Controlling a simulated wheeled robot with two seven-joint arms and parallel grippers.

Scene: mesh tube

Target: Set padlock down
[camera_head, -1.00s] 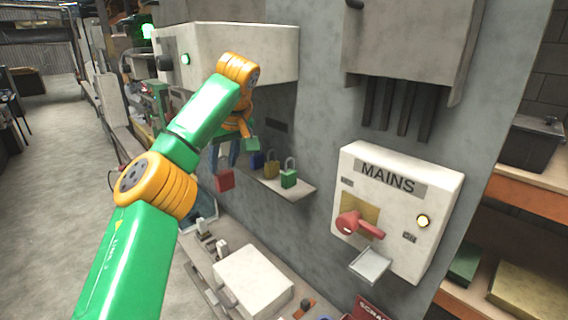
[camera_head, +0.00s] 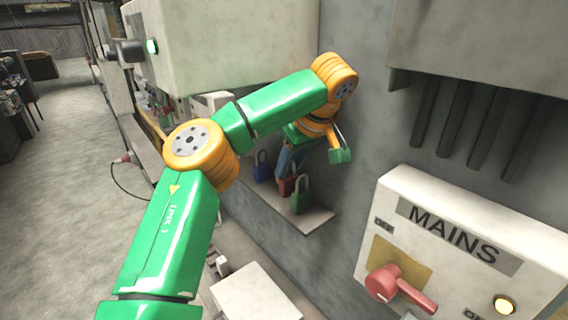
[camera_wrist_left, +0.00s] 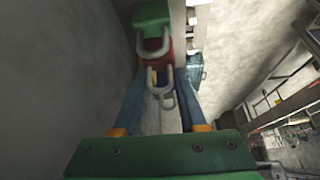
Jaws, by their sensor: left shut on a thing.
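My left gripper (camera_head: 284,168) is shut on the shackle of a red padlock (camera_head: 288,186) above or at the small wall shelf (camera_head: 318,217). Whether the padlock touches the shelf cannot be told. A blue padlock (camera_head: 262,170) is to its left and a green padlock (camera_head: 300,200) is to its right on the shelf. In the left wrist view, the left gripper (camera_wrist_left: 160,75) has blue fingers either side of the red padlock's shackle; its red body (camera_wrist_left: 151,50) lies beyond. The green padlock (camera_wrist_left: 152,14) is close to it at the top. My right gripper is not in view.
A MAINS switch box (camera_head: 440,235) with a red handle (camera_head: 398,290) is on the wall at the right. A large grey box (camera_head: 230,50) overhangs the shelf area. A white box (camera_head: 255,295) stands below.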

